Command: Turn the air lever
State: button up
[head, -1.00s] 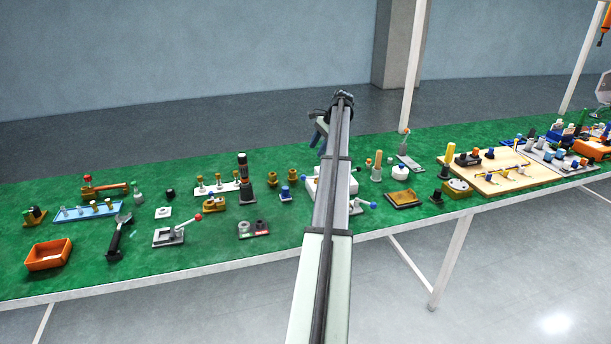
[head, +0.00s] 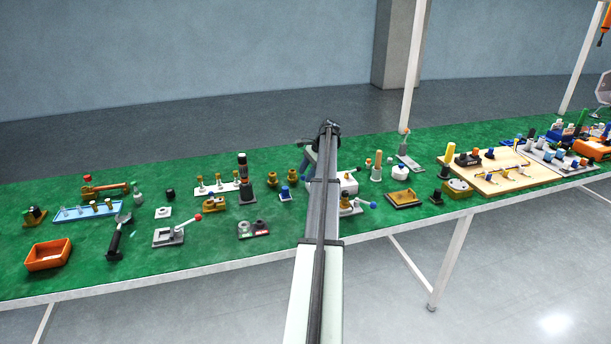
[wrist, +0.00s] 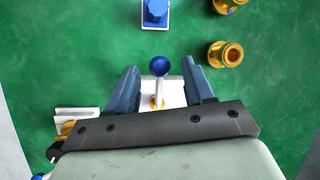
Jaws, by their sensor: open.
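I cannot tell how far the fingertips are above the knob. The lever is hidden there.
A blue block on a white plate (wrist: 155,14) and brass fittings (wrist: 225,54) stand just beyond the fingers. Another blue-knobbed lever (head: 371,205) sits near the table's front edge. An orange tray (head: 48,255) is at the far left.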

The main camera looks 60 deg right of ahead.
jog(key=shift+w+a+f, duration=0.15)
jog(key=shift+w+f, duration=0.1)
jog(key=shift+f, duration=0.3)
grip_shut()
jog(key=shift+s, duration=0.1)
jog(key=shift+s+a+n+g+y, duration=0.2)
jog(key=shift+s+n+g+y, duration=0.2)
jog(key=shift+n, duration=0.85)
jog(key=shift+s+a+n+g+y, duration=0.25)
jog(key=shift+s+n+g, duration=0.2)
jog(key=shift+n, duration=0.85)
jog(key=shift+s+a+n+g+y, duration=0.15)
jog(key=shift+s+n+g+y, duration=0.25)
jog(key=shift+n, duration=0.85)
jog(key=shift+s, duration=0.1)
